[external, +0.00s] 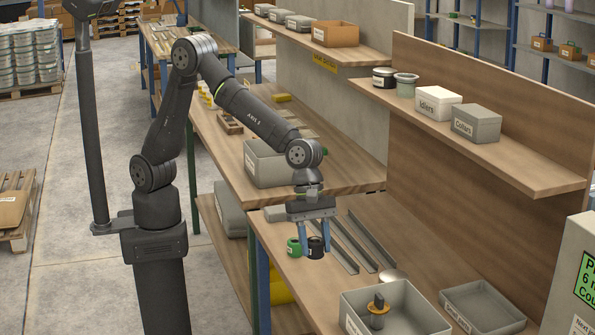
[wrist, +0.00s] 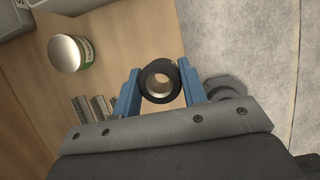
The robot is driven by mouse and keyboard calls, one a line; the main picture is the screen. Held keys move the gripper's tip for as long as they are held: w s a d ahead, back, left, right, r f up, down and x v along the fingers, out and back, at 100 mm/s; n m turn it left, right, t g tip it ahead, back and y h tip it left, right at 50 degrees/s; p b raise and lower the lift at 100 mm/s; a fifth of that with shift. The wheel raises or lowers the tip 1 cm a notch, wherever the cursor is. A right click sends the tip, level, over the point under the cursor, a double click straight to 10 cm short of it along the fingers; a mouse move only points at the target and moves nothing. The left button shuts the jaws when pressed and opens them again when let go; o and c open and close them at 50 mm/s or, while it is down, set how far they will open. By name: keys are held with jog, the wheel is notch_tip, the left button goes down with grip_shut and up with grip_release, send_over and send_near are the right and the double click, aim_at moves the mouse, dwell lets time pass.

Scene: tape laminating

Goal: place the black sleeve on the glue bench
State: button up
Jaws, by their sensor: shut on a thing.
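My gripper (external: 315,252) points down over the near wooden bench (external: 285,262), close to its left edge. Its two blue fingers are shut on the black sleeve (external: 316,247). In the wrist view the sleeve (wrist: 160,81) is a dark ring with a pale inner bore, held between the fingertips. A green sleeve-like piece (external: 294,247) is just left of the gripper in the external view. Whether the black sleeve touches the bench is unclear. I cannot tell for certain which bench is the glue bench; a small yellow sign (external: 325,63) hangs above the farther bench.
Metal rails (external: 345,240) lie right of my gripper. A white-topped can (wrist: 66,53) stands near grey bins. A grey bin (external: 405,310) holds a dark and orange item (external: 378,305). Another bin (external: 482,305) is beside it. A shelf (external: 475,140) with boxes overhangs the bench.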

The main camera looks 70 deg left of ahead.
jog(key=w+a+f+m+g, duration=0.1)
jog(key=w+a+m, duration=0.2)
jog(key=w+a, duration=0.2)
jog(key=w+a+f+m+g, duration=0.1)
jog(key=w+a+f+m, duration=0.1)
jog(key=w+a, duration=0.4)
jog(key=w+a+f+m+g+y, duration=0.1)
jog(key=w+a, duration=0.5)
jog(key=a, duration=0.7)
jog(key=shift+a+f+m, duration=0.1)
jog(key=shift+f+m, duration=0.2)
jog(key=shift+m, duration=0.4)
jog(key=shift+a+f+m, duration=0.1)
jog(key=shift+f+m, duration=0.15)
jog(key=shift+m, duration=0.45)
jog(key=w+a+m, duration=0.1)
jog(key=a, duration=0.3)
jog(key=w+a+f+m+y, duration=0.1)
jog(key=a+m, duration=0.1)
jog(key=a, duration=0.3)
jog(key=w+a+m+g, duration=0.1)
jog(key=a, duration=0.3)
jog(key=shift+a+f+m+y, duration=0.3)
jog(key=shift+a+f, duration=0.05)
jog(key=shift+a, duration=0.05)
jog(key=a+f+m+y, duration=0.1)
jog(key=a+m, duration=0.3)
jog(key=a, duration=1.1)
jog(key=shift+s+m+g+y, duration=0.3)
jog(key=shift+s+y, duration=0.1)
